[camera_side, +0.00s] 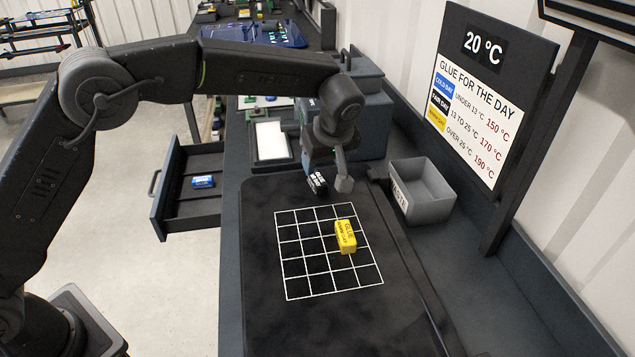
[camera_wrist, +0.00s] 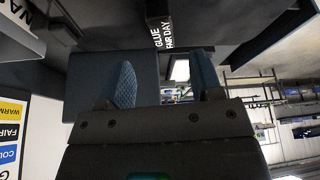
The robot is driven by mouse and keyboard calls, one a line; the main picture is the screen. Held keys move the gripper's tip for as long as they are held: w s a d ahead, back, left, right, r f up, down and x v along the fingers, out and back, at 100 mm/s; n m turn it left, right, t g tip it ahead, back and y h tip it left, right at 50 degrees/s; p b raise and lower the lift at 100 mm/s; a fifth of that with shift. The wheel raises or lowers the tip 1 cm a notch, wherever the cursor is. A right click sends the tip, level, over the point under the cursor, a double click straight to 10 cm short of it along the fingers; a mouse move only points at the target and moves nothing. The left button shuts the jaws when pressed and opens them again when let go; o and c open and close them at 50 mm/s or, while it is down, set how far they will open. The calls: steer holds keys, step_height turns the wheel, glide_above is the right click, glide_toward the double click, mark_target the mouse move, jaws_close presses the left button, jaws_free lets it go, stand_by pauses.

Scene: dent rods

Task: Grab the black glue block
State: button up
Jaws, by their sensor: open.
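The black glue block (camera_side: 318,184) has white lettering and is at the back of the dark work mat, beside the fingertips of my gripper (camera_side: 327,177) in the side view. In the wrist view the block (camera_wrist: 159,27) shows its "GLUE FAIR DAY" label at the top, beyond the two fingertips and in line with the gap between them. My gripper (camera_wrist: 165,80) is open, with nothing between its fingers. Whether a finger touches the block cannot be told.
A yellow glue block (camera_side: 345,236) is on the white grid (camera_side: 310,283). A blue block (camera_side: 203,182) lies in the open drawer (camera_side: 187,215) at left. A grey bin (camera_side: 425,190) stands at right. A sign (camera_side: 480,95) reads 20 °C. The mat's front is clear.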

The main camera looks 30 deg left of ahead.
mark_target(317, 178)
steer(key=shift+x, duration=3.3)
steer(key=shift+s, duration=0.2)
steer(key=c, duration=1)
